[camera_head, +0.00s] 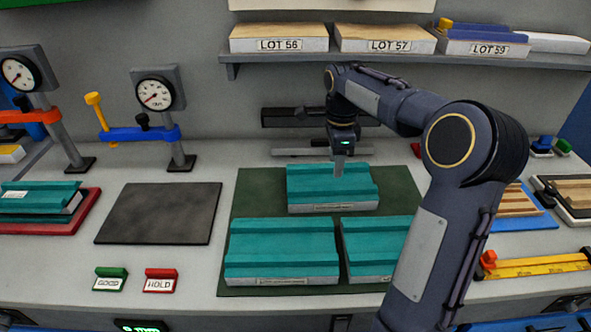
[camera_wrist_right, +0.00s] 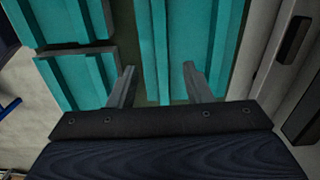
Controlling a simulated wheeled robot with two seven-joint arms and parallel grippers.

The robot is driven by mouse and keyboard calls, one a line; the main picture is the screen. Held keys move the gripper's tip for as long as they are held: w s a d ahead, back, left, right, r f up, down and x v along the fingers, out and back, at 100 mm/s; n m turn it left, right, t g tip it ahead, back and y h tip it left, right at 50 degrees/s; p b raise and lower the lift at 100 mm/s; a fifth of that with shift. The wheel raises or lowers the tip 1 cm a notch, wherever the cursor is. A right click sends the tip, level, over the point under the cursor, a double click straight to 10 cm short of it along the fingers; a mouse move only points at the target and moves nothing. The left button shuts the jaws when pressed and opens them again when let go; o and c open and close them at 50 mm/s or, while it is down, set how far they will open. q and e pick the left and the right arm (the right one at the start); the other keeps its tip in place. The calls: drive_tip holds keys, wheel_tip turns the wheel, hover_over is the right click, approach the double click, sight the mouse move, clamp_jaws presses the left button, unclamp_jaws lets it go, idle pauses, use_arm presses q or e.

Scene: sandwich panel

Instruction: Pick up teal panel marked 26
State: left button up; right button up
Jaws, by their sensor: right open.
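Three teal panels lie on a dark green mat (camera_head: 400,186). One teal panel (camera_head: 310,184) is at the back, one (camera_head: 281,246) at the front left, and one (camera_head: 372,247) at the front right, partly hidden by my right arm. Each has a pale label on its front edge, too small to read. My right gripper (camera_head: 339,168) is over the back panel, pointing down. In the right wrist view my right gripper (camera_wrist_right: 157,82) is open, its fingers apart over a teal panel (camera_wrist_right: 190,40) with nothing clearly held. My left gripper is not in view.
Another teal panel (camera_head: 40,198) lies on a red tray (camera_head: 84,212) at the left. A dark pad (camera_head: 160,213) is empty. GOOD (camera_head: 110,279) and HOLD (camera_head: 160,280) blocks stand in front. Dial gauges and a shelf (camera_head: 400,61) with LOT boxes are behind.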

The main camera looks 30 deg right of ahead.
sight(333, 188)
drive_tip(key=shift+w+d+f, duration=0.1)
drive_tip(key=shift+w+f, duration=0.25)
drive_tip(key=shift+w, duration=0.15)
drive_tip(key=f, duration=0.7)
drive_tip(key=shift+s, duration=0.4)
clamp_jaws()
